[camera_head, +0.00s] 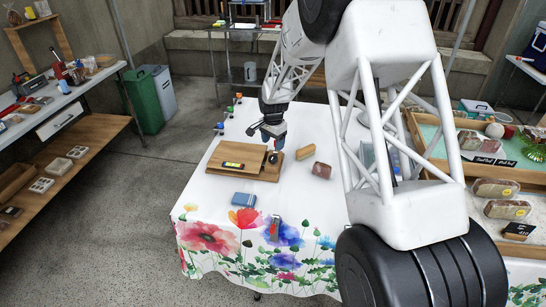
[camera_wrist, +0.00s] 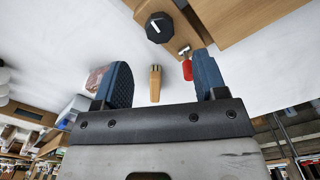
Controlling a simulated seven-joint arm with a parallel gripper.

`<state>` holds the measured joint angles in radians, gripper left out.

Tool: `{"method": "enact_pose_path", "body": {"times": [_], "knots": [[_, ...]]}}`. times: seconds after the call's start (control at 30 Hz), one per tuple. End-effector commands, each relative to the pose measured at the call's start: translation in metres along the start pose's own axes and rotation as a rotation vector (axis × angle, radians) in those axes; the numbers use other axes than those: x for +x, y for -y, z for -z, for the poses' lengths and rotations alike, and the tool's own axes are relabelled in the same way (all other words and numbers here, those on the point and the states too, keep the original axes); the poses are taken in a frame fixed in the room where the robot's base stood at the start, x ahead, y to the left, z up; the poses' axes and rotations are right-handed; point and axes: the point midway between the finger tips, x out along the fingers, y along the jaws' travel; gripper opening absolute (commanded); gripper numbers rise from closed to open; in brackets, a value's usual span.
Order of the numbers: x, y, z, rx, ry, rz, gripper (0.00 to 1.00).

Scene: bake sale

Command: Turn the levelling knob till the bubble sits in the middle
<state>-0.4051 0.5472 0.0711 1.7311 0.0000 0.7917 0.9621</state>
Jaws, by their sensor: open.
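The levelling board (camera_head: 222,155) is a wooden plate on the white table, with a yellow-green vial (camera_head: 233,165) in a dark frame. The bubble is too small to make out. The black knob (camera_head: 273,159) is at the board's right end, partly hidden by my gripper (camera_head: 272,142). In the wrist view the knob (camera_wrist: 159,27) has a white mark and sits on a wooden part beyond the fingertips. My gripper (camera_wrist: 164,68) is open, with two blue fingers apart and nothing held. The knob is not between them.
A red-ended metal piece (camera_wrist: 187,69) is close to the right finger in the wrist view. A tan block (camera_head: 305,154) and a brown packet (camera_head: 321,170) lie right of the board. A blue box (camera_head: 243,199) lies in front. The table's left front is clear.

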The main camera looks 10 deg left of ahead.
Motion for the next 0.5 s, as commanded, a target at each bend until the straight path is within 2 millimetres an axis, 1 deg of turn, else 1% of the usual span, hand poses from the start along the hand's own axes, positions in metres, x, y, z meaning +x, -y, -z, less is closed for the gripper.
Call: {"method": "enact_pose_path", "body": {"times": [0.17, 0.5], "knots": [[0.014, 0.000, 0.000, 0.000, 0.001, -0.001, 0.65], [0.052, -0.001, -0.001, 0.000, 0.002, -0.002, 0.65]]}}
